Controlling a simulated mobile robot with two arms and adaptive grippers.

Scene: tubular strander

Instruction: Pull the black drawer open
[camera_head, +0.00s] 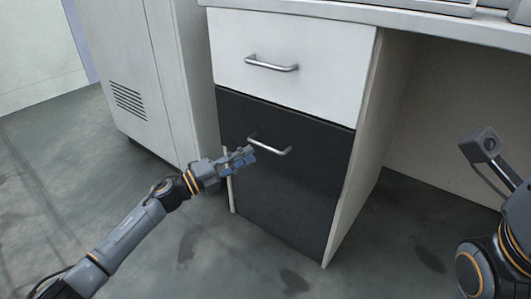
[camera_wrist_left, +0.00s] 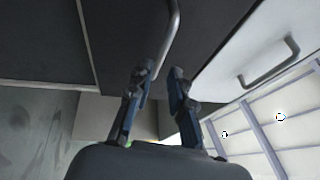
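The black drawer (camera_head: 290,185) is the lower front of a white cabinet and looks shut, about flush with its frame. Its silver bar handle (camera_head: 270,147) is on the upper part of the front. My left gripper (camera_head: 247,158) is just in front of the drawer, by the handle's left end. In the left wrist view, its two fingers (camera_wrist_left: 161,72) stand apart with a gap between them. The handle (camera_wrist_left: 174,38) runs down toward that gap; whether it lies between the fingertips I cannot tell. My right gripper's fingers do not show.
A white upper drawer (camera_head: 290,62) with its own silver handle (camera_head: 271,63) is right above. A grey vented cabinet (camera_head: 145,75) stands close at the left. The countertop (camera_head: 420,22) overhangs an open knee space at the right. The floor (camera_head: 215,255) in front is clear.

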